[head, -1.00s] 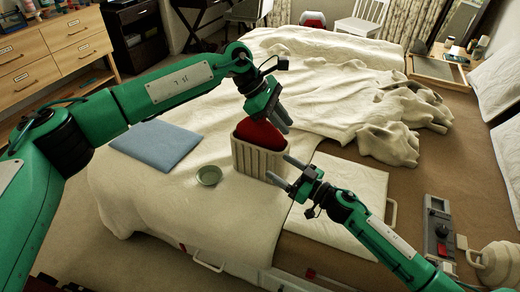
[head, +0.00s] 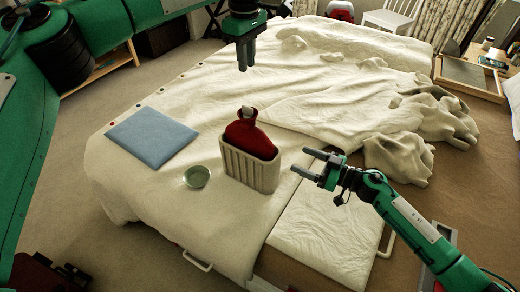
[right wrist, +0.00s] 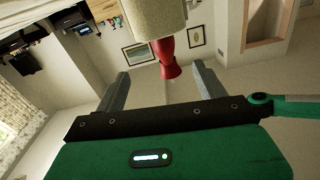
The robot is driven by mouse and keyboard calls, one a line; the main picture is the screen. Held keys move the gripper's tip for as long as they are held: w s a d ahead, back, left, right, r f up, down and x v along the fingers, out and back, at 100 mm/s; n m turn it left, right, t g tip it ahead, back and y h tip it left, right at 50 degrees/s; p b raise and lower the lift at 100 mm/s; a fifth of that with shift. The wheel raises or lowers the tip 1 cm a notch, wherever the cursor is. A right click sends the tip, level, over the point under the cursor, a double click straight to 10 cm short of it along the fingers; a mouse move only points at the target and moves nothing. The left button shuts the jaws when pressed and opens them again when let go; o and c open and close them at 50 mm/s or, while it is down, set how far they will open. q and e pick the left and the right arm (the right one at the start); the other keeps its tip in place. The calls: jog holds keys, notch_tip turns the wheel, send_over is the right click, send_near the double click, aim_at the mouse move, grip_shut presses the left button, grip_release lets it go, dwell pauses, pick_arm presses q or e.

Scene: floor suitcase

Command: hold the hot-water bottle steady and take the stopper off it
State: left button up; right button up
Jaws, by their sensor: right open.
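The red hot-water bottle (head: 250,137) stands upright in a cream ribbed holder (head: 240,172) on the bed. A small pale grey piece at its mouth looks like the stopper (head: 248,112); I cannot tell how it sits. The right wrist view shows the bottle's neck (right wrist: 168,60) upside down, beyond and between the finger ends. My right gripper (head: 301,160) is open and empty, to the right of the holder and pointing at it, apart from the bottle. My left gripper (head: 243,68) points down, above the bottle in the picture and apart from it; its finger gap is unclear.
A small green dish (head: 196,176) lies left of the holder, and a blue folded cloth (head: 152,137) lies farther left. A rumpled cover (head: 400,145) lies at right. The bed behind the holder is mostly clear.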

aim_at(264, 146)
pick_arm(q)
jog(key=shift+s+a, duration=0.1)
jog(key=shift+a, duration=0.05)
pick_arm(e)
jog(key=x, duration=1.3)
jog(key=shift+a+r, duration=0.1)
jog(key=shift+a, duration=0.3)
